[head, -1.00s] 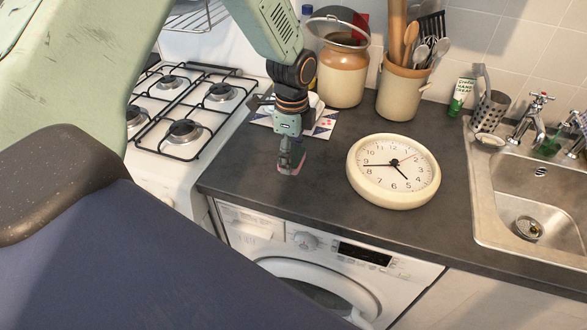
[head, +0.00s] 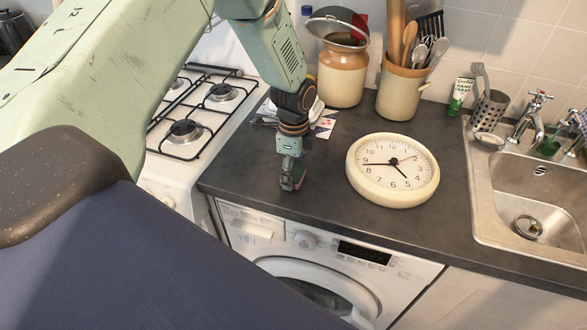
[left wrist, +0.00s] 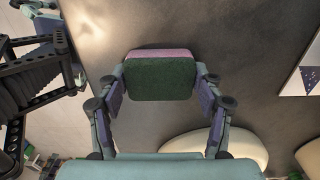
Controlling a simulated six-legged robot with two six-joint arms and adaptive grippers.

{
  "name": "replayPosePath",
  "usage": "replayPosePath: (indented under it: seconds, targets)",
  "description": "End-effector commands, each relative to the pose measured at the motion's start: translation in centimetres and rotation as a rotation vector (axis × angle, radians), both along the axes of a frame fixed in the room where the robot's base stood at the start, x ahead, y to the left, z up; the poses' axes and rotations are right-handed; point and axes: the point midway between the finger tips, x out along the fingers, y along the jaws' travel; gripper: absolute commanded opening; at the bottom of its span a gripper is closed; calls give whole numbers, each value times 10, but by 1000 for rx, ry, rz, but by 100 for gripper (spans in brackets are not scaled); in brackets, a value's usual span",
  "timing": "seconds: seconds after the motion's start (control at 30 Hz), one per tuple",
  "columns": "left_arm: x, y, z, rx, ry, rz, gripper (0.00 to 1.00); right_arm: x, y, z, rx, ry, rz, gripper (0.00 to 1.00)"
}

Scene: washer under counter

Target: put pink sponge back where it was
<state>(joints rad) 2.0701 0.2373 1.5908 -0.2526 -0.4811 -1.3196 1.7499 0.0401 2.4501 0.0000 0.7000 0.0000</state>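The pink sponge (head: 291,182) is at the tips of my left gripper (head: 292,177), over the dark counter close to its front edge above the washer. In the left wrist view the sponge (left wrist: 160,76) shows a dark green scouring face and a pink strip along its top edge. The fingers of my left gripper (left wrist: 160,90) lie against both sides of it, shut on it. I cannot tell whether the sponge touches the counter. My right gripper is not in view.
A round cream clock (head: 393,171) lies to the right of the gripper. Behind it are a brown-and-cream jar (head: 343,75) and a utensil pot (head: 400,92). A gas hob (head: 200,107) is left, a sink (head: 533,195) right. A patterned card (head: 324,124) lies behind the gripper.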

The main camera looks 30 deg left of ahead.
Motion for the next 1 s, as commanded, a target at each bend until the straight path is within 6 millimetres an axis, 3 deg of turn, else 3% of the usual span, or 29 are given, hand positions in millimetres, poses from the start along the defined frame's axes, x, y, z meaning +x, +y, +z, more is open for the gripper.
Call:
replayPosePath:
  seconds: [0.2,0.6,0.77,1.0]
  targets:
    - [0,0,1,0,-1,0,86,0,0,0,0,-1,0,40]
    - [0,0,5,-1,-2,1,87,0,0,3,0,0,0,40]
    - [2,0,28,-1,-5,2,87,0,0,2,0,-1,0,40]
    - [1,0,78,-1,-5,1,87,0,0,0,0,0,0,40]
